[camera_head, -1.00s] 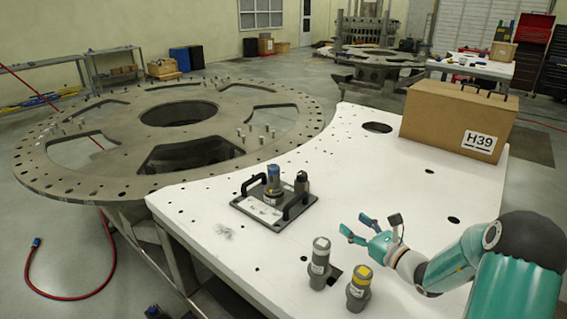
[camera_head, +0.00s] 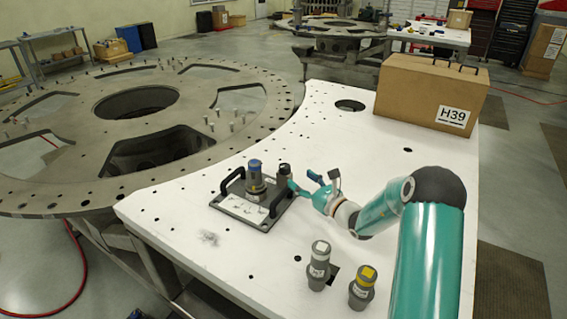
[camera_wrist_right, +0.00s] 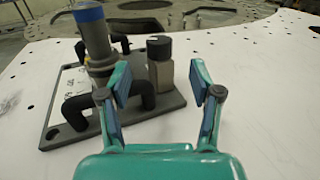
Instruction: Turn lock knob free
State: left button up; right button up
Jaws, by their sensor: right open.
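A dark plate fixture (camera_head: 233,208) with two black handles lies on the white table. On it stand a grey cylinder with a blue top (camera_head: 256,178) and a shorter dark knob (camera_head: 284,171), which I take to be the lock knob. My right gripper (camera_head: 303,183) is at the right side of the fixture, close to the knob. In the right wrist view the right gripper (camera_wrist_right: 164,95) is open and empty. The knob (camera_wrist_right: 160,62) stands upright between and beyond its fingertips, apart from them. A black handle (camera_wrist_right: 85,110) is by the left finger. My left gripper is not in view.
Two grey cylinders, one white-topped (camera_head: 319,265) and one yellow-topped (camera_head: 362,288), stand on the white table (camera_head: 180,265) in front. A cardboard box marked H39 (camera_head: 410,95) sits at the back right. A large metal ring (camera_head: 60,195) is at the left.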

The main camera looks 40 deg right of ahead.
aim_at(288, 170)
jog(key=w+p, duration=0.1)
jog(key=w, duration=0.5)
jog(key=w+p, duration=0.1)
jog(key=w, duration=0.2)
jog(key=shift+d+p, duration=0.3)
jog(key=shift+c, duration=0.2)
jog(key=c, duration=1.1)
